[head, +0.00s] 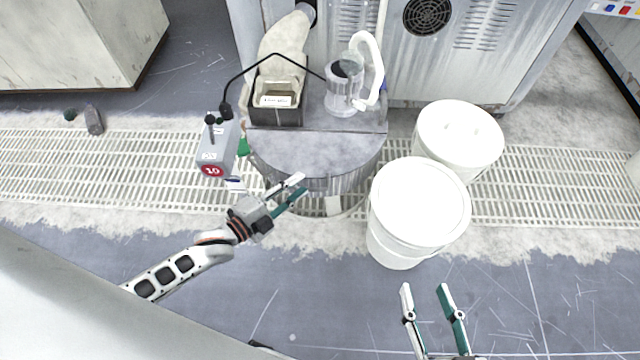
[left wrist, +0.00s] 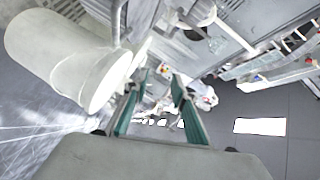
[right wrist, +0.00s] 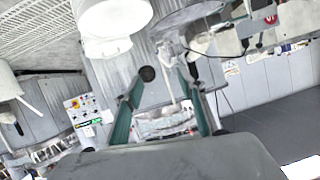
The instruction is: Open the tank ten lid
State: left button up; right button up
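Tank ten (head: 350,184) is a round metal tank standing against the machine. Its grey half-round lid (head: 315,153) lies flat and closed at the front of the top. A grey box with a red 10 disc (head: 212,160) sits left of the tank; the red disc also shows in the right wrist view (right wrist: 271,19). My left gripper (head: 302,184) is open and empty in the head view, by the tank's front-left rim; I cannot tell whether it touches. My right gripper (head: 424,286) is open and empty, low in the picture, well in front of the white buckets.
Two white lidded buckets (head: 420,205) (head: 460,135) stand right of the tank. On the tank's back half are a clear pitcher (head: 343,90) and a dark caddy (head: 288,112). A grated floor strip (head: 560,185) runs across. The floor at front right is clear.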

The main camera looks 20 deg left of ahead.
aim_at(311, 189)
pick_arm(q)
notch_tip(311, 189, down, 10)
jog(key=a+m+b, duration=0.2)
jog(key=b, duration=0.2)
jog(key=shift+m+g+h, duration=0.4)
jog(key=shift+m+h, duration=0.1)
jog(key=b+x, duration=0.2)
jog(key=x, duration=0.5)
jog(key=shift+w+d+f, duration=0.1)
jog(key=shift+w, duration=0.3)
pick_arm(e)
jog(key=a+f+m, duration=0.1)
jog(key=s+a+f+m, duration=0.1)
jog(key=f, duration=0.1)
jog(key=s+a+f+m, duration=0.1)
jog(key=shift+s+f+y, duration=0.15)
jog(key=shift+f+y, duration=0.1)
jog(key=shift+y, duration=0.05)
pick_arm(q)
grip_shut()
